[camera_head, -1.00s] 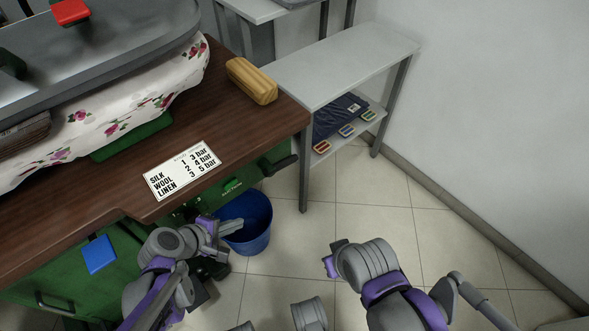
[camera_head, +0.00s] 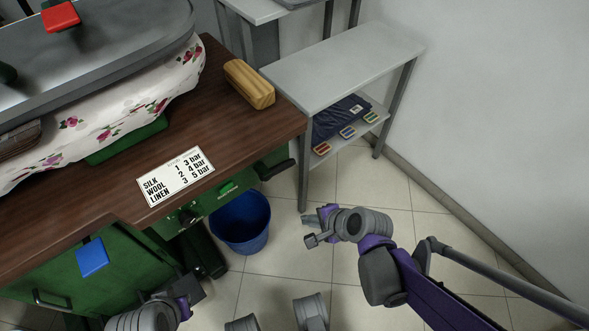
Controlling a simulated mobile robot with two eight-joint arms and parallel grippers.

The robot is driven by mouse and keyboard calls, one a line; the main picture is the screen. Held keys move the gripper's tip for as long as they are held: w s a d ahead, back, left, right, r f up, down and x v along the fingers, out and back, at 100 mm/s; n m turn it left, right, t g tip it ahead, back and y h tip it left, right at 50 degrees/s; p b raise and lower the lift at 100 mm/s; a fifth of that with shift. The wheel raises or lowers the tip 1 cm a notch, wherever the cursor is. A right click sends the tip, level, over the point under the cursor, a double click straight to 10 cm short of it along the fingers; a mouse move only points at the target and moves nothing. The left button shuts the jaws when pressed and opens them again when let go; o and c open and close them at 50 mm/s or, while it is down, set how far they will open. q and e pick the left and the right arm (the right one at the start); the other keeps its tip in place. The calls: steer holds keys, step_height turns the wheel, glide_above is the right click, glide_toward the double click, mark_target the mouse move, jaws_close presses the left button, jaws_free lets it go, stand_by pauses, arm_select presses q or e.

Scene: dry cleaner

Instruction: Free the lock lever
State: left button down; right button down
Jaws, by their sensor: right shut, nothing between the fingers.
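No part is plainly recognisable as the lock lever. A red block-like part (camera_head: 60,16) sits on the grey press top (camera_head: 100,75) at the upper left. A dark round knob (camera_head: 187,216) is on the green front below the counter edge. A blue flap (camera_head: 92,257) is on the green cabinet. My right gripper (camera_head: 309,230) is shut and empty, over the floor to the right of the blue bucket, apart from the press. My left arm is at the bottom left; its gripper (camera_head: 190,290) is low beside the cabinet and its fingers cannot be made out.
A wooden counter (camera_head: 225,125) carries floral cloth (camera_head: 107,122), a yellow wooden block (camera_head: 249,84) and a pressure card (camera_head: 175,177). A blue bucket (camera_head: 241,222) stands below. A grey shelf table (camera_head: 340,60) is behind. Tiled floor on the right is open up to the wall.

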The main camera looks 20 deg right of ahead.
steer(key=w+d+m+t, duration=0.2)
steer(key=w+m, duration=0.1)
steer(key=m, duration=0.5)
steer(key=w+d+f+m+t+y+p, duration=0.1)
steer(key=w+m, duration=0.3)
steer(key=m, duration=0.4)
steer(key=shift+w+d+t, duration=0.15)
steer(key=shift+d+t, duration=0.3)
steer(key=shift+t, duration=0.05)
steer(key=b+x, duration=0.2)
steer(key=x, duration=0.8)
steer(key=shift+w+r, duration=0.2)
steer(key=shift+r, duration=0.8)
steer(key=shift+w+r, duration=0.25)
steer(key=shift+r, duration=0.75)
steer(key=shift+d, duration=0.15)
